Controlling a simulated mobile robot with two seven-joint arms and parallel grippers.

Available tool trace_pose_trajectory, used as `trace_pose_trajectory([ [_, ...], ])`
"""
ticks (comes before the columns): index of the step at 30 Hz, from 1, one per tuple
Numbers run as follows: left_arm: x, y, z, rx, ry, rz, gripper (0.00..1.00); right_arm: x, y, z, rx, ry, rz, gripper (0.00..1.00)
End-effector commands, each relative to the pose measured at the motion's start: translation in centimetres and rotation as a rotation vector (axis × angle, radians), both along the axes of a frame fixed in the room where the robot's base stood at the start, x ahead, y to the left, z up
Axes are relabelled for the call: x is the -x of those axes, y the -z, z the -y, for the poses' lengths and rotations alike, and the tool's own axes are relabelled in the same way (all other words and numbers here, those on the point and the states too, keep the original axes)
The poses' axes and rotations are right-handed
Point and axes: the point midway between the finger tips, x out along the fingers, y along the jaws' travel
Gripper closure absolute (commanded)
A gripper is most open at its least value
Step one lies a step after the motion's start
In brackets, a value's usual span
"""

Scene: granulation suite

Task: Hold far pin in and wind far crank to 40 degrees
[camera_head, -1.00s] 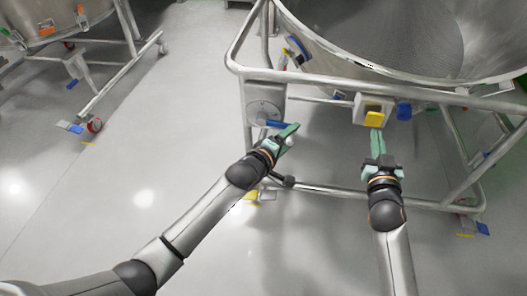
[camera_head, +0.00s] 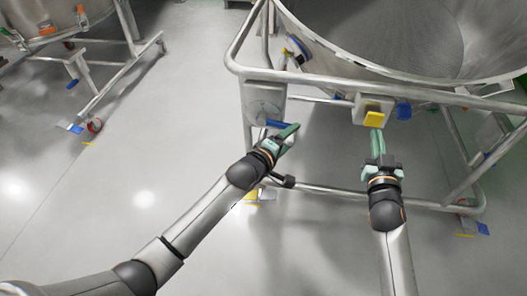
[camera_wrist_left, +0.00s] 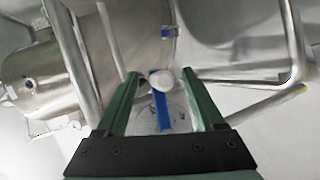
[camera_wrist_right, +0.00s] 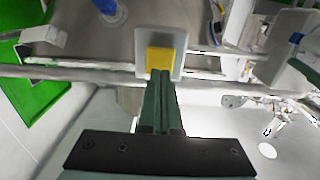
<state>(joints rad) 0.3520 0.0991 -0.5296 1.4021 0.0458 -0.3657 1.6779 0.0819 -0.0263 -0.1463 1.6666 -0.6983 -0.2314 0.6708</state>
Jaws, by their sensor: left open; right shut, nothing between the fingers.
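The crank is a blue arm (camera_head: 276,124) on a round grey dial (camera_head: 263,106), fixed to a plate on the left post of the bin's frame. In the left wrist view the blue crank arm (camera_wrist_left: 160,112) with its pale round knob (camera_wrist_left: 158,83) lies between the two green fingers. My left gripper (camera_head: 288,133) is open around the knob; contact cannot be told. The pin is a yellow block (camera_head: 374,118) on a grey housing on the frame's rail. My right gripper (camera_head: 377,133) is shut and empty, its fingertips at the yellow pin (camera_wrist_right: 160,60), seemingly touching it.
A large steel bin (camera_head: 400,50) sits in the tubular frame (camera_head: 330,80) above both grippers. A blue knob (camera_head: 404,110) is right of the pin. A lower rail (camera_head: 340,193) runs beneath the arms. Another wheeled frame (camera_head: 120,70) stands at the left; the floor between is clear.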

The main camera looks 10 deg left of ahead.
Motion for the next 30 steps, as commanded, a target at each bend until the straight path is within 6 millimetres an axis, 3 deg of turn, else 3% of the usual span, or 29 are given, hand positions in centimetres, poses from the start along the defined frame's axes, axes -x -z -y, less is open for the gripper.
trace_pose_trajectory([
  [11, 0.0, 0.0, 0.0, 0.0, 0.0, 0.0, 0.3, -0.2, 0.0, 0.0, 0.0, 0.0, 0.0, 1.0],
  [30, 0.0, 0.0, 0.0, 0.0, 0.0, 0.0, 0.3, -2.7, -0.1, 0.0, -0.001, 0.0, 0.001, 1.0],
])
